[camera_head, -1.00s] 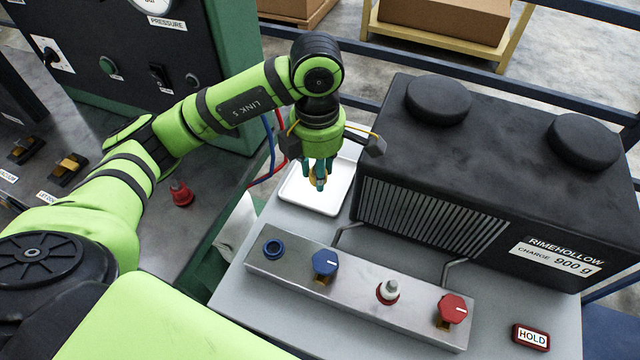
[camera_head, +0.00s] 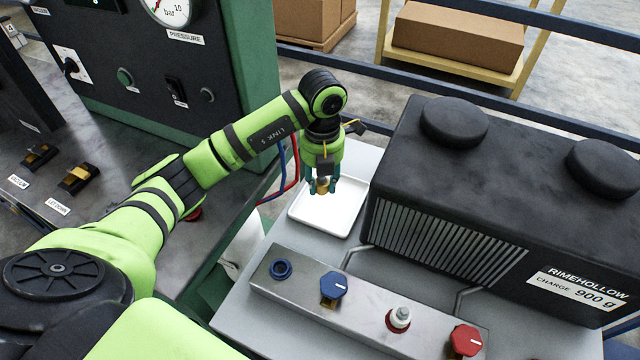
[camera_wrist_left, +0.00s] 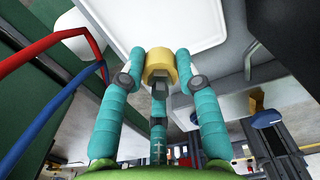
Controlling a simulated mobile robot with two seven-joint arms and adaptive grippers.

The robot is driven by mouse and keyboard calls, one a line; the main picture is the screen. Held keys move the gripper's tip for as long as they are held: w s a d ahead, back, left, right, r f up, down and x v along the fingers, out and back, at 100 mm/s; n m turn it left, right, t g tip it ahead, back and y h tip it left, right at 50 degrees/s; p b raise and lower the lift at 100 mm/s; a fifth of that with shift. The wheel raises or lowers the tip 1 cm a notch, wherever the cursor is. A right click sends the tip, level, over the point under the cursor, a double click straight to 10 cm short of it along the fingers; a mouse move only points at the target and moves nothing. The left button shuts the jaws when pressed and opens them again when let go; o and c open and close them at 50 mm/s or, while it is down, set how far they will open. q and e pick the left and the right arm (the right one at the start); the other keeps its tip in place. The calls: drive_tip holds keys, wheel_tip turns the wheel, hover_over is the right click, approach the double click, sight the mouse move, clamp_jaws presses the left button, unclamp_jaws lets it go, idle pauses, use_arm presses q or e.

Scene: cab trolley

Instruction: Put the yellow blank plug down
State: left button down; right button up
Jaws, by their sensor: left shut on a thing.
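My left gripper (camera_head: 323,187) is above the white tray, its teal fingers pointing down. It is shut on the yellow blank plug (camera_head: 322,184), which is small and mostly covered by the fingers in the head view. In the left wrist view the plug (camera_wrist_left: 159,66) shows as a yellow faceted piece between the teal fingertips. The white tray (camera_head: 325,222) lies on the grey trolley top under the plug, and looks empty. I cannot tell whether the plug touches it. My right gripper is not in view.
A steel manifold block (camera_head: 365,315) with a blue ring port (camera_head: 281,268), blue knob (camera_head: 334,284), red-ringed fitting (camera_head: 399,319) and red knob (camera_head: 466,340) stands in front of the tray. A black unit (camera_head: 500,190) stands to its right. Red and blue hoses (camera_head: 288,170) hang left.

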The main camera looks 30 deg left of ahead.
use_arm(q)
drive_tip(key=w+a+f, duration=0.2)
drive_tip(key=w, duration=0.1)
drive_tip(key=shift+a+f, duration=0.15)
drive_tip(key=shift+a, duration=0.1)
wheel_tip(320, 180, down, 3)
drive_tip(key=shift+f+p, duration=0.1)
drive_tip(key=shift+p, duration=0.7)
drive_tip(key=shift+f, duration=0.4)
drive_tip(key=shift+f, duration=0.15)
drive_tip(key=c, duration=0.9)
unclamp_jaws()
